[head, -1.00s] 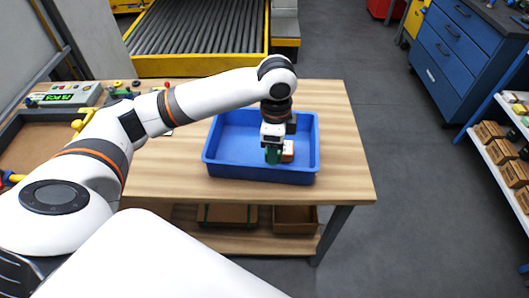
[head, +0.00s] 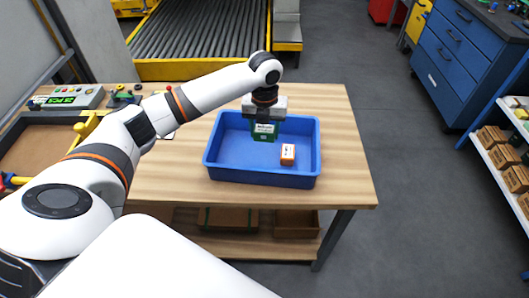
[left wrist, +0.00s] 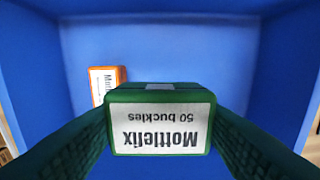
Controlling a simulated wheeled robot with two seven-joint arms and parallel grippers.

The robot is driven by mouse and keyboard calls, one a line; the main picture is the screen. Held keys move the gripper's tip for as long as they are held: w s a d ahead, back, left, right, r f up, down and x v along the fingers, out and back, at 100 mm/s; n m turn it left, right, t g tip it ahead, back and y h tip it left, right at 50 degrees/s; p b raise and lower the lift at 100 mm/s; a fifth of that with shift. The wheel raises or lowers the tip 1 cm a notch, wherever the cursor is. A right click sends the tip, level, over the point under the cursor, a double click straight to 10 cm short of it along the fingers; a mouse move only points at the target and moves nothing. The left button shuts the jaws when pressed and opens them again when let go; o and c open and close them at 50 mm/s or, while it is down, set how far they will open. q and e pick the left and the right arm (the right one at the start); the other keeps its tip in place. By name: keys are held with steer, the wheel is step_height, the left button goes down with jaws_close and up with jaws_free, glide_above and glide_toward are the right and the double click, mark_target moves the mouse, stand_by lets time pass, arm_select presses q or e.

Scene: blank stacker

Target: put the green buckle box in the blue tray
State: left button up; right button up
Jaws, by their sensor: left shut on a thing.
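The green buckle box (head: 264,134) has a white label reading "Mottlefix 50 buckles", upside down in the left wrist view (left wrist: 160,128). My left gripper (head: 264,123) is shut on it, one finger on each side. It holds the box within the outline of the blue tray (head: 225,172), toward the far side. In the left wrist view the blue tray (left wrist: 210,50) fills most of the background. I cannot tell how far the box is above the tray floor. My right gripper is not in view.
An orange and white box (head: 288,154) stands in the tray, right of the green box; it also shows in the left wrist view (left wrist: 106,82). The wooden table (head: 345,160) is clear right of the tray. A brown-floored bin (head: 40,145) lies at the table's left.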

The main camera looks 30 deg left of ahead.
mark_target(264, 128)
arm_select(q)
step_height(264, 128, down, 6)
steer(key=shift+r, duration=0.25)
step_height(264, 128, down, 3)
steer(key=shift+r+p, duration=0.1)
steer(key=shift+p, duration=0.3)
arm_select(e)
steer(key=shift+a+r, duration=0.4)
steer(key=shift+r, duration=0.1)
arm_select(q)
steer(key=o, duration=0.8)
steer(key=shift+c, duration=0.2)
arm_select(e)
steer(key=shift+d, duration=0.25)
arm_select(q)
step_height(264, 128, up, 12)
steer(key=shift+b, duration=0.5)
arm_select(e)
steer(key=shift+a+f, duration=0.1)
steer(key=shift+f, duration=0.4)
